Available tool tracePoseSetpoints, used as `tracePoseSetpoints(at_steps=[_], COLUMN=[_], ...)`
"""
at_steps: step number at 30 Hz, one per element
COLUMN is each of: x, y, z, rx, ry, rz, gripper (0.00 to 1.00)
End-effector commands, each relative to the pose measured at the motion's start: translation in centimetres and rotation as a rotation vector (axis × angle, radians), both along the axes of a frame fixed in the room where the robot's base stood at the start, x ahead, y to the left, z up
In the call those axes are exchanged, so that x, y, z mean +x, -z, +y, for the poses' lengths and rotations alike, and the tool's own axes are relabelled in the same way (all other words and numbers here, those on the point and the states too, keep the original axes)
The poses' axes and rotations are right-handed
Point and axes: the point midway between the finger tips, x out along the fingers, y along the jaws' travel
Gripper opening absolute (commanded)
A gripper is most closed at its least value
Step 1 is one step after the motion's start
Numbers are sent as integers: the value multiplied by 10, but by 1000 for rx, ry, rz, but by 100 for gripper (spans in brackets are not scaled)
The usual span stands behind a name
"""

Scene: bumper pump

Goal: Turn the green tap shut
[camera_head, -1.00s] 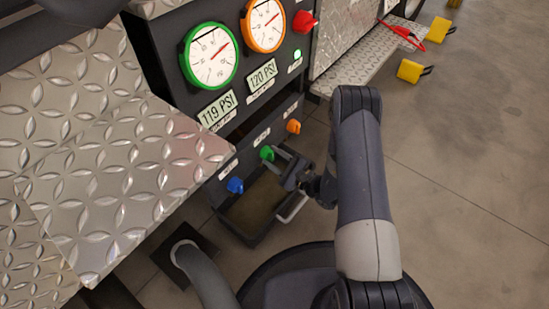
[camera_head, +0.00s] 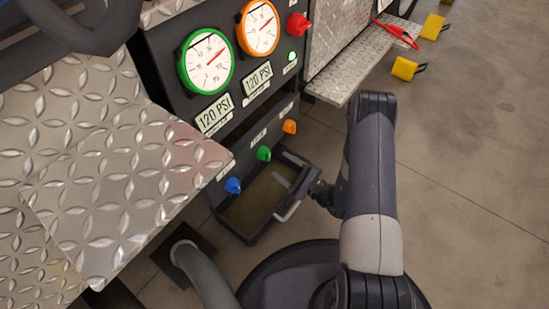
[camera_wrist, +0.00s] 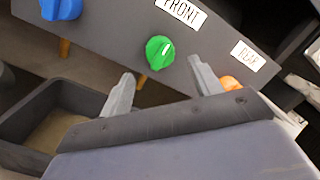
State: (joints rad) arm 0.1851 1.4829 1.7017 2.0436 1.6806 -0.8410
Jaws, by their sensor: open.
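The green tap (camera_head: 263,154) is the middle one of three small knobs on the dark lower panel. In the wrist view the green tap (camera_wrist: 160,53) has a white mark and sits below the "FRONT" label (camera_wrist: 181,12). My gripper (camera_head: 283,186) is open and empty, in front of the panel to the right of and below the tap. In the wrist view my gripper (camera_wrist: 160,72) has its fingers apart, with the tap showing beyond the gap between them. No contact with the tap is visible.
A blue knob (camera_head: 233,186) and an orange knob (camera_head: 290,126) flank the tap. A dark tray (camera_head: 230,226) sits below the panel. Above are a green-rimmed gauge (camera_head: 206,61), an orange-rimmed gauge (camera_head: 258,28) and a red knob (camera_head: 299,24). A treadplate step (camera_head: 110,200) juts out left.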

Motion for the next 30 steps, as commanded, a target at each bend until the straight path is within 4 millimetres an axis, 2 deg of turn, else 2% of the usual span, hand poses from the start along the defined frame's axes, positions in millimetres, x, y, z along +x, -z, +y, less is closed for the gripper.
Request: tracePoseSetpoints(at_steps=[3, 11, 24, 30], x=[-13, -29, -32, -25], y=[0, 4, 5, 5], z=[-18, -38, -40, -32], rx=[0, 0, -1, -2], ry=[5, 1, -1, -3], rz=[3, 2, -1, -1], gripper=[60, 60, 60, 60])
